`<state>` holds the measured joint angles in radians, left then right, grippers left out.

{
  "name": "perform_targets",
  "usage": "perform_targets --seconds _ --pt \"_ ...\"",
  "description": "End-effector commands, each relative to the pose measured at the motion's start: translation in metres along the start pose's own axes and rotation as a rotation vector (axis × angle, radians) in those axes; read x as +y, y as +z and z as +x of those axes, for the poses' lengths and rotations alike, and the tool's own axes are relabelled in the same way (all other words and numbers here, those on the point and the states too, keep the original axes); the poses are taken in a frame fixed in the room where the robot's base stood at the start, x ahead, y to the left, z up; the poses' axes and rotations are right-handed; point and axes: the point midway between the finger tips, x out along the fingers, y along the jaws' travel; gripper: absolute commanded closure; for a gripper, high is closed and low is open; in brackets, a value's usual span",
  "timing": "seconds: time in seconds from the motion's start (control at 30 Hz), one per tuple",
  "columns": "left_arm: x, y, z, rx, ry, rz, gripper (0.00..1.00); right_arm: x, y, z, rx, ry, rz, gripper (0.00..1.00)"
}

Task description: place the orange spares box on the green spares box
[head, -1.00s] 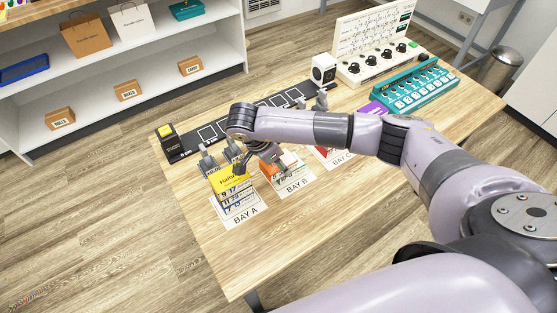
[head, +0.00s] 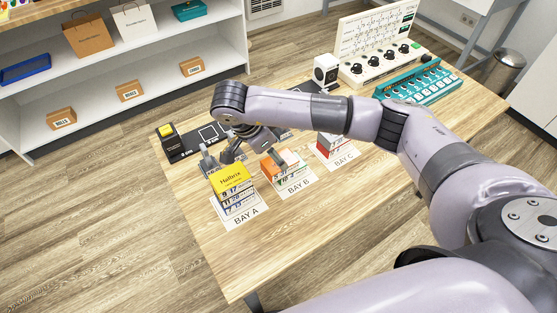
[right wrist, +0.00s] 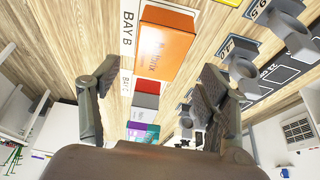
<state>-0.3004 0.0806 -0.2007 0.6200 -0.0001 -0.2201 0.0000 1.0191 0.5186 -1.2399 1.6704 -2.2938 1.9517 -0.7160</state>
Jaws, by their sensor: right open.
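The orange spares box (head: 276,167) lies on top of the stack at Bay B in the head view, partly behind my gripper. It also shows in the right wrist view (right wrist: 163,48), beyond the fingertips. A box with green on its side (head: 294,178) shows beneath it; I cannot tell if this is the green spares box. My right gripper (head: 255,157) hangs between the Bay A and Bay B stacks. In the wrist view its fingers (right wrist: 160,78) are wide apart with nothing between them. My left gripper is not in view.
A yellow-topped stack (head: 232,180) stands at Bay A. A red-and-white stack (head: 332,146) stands at Bay C. Grey brackets (right wrist: 243,70) stand along the dark strip. A teal rack (head: 418,82) is farther right. The table front (head: 300,225) is clear.

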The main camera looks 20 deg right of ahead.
Motion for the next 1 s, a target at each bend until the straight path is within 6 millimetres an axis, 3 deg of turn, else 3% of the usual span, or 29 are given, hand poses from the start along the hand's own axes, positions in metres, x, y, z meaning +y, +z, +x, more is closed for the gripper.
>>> perform_targets --seconds 0.1,0.3,1.0 --pt "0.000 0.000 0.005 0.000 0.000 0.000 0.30 -0.002 0.000 -0.027 0.001 -0.006 0.000 0.30" --pt "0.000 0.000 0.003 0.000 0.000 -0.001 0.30 -0.001 -0.001 -0.053 0.001 -0.003 0.000 0.30" --pt "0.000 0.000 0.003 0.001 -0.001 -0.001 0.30 0.000 0.000 -0.060 0.001 0.001 0.000 0.30"
